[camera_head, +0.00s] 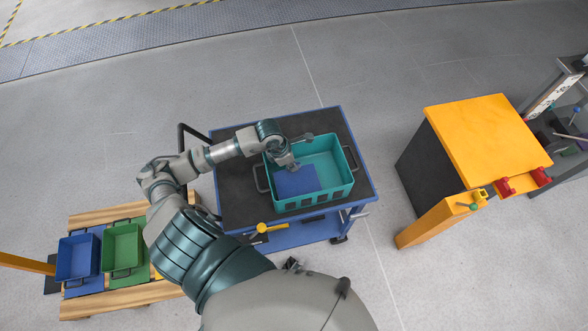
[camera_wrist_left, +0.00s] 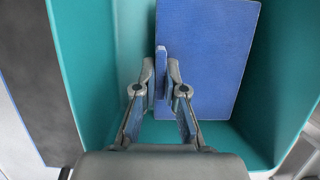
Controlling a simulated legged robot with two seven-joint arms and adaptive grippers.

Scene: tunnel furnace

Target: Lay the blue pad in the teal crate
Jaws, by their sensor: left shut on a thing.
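The blue pad (camera_head: 297,181) lies flat inside the walls of the teal crate (camera_head: 329,145), toward its left and near part. My left gripper (camera_head: 290,165) reaches into the crate at the pad's upper left edge. In the left wrist view the gripper (camera_wrist_left: 161,76) is shut on a thin upright blue tab of the pad (camera_wrist_left: 207,55). The teal crate wall (camera_wrist_left: 92,75) runs beside it on the left. I cannot tell whether the pad touches the crate floor. My right gripper is not in view.
The crate stands on a blue cart with a dark top (camera_head: 235,190). A yellow-handled tool (camera_head: 263,227) is at the cart's near edge. A blue bin (camera_head: 77,257) and a green bin (camera_head: 123,247) are on a pallet at left. An orange-topped cabinet (camera_head: 485,138) stands at right.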

